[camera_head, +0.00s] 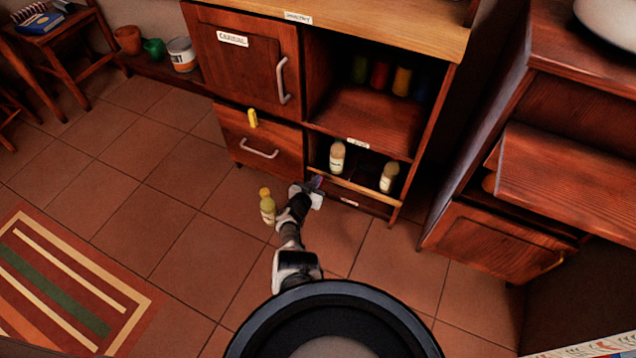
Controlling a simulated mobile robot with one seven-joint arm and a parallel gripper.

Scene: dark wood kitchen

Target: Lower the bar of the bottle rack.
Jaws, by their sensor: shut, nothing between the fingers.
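The bottle rack is the low open compartment at the bottom right of the wooden cabinet, with a light wooden bar (362,193) across its front. Two pale bottles stand behind the bar, one on the left (337,156) and one on the right (388,177). My gripper (316,184) is at the left end of the bar, very close to it. It is shut and empty. I cannot tell whether it touches the bar.
A yellow-capped bottle (267,207) stands on the tiled floor just left of my arm. A drawer (258,143) with a yellow tag is left of the rack. A cabinet (490,240) stands at the right. The floor at the left is clear up to a striped rug (75,290).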

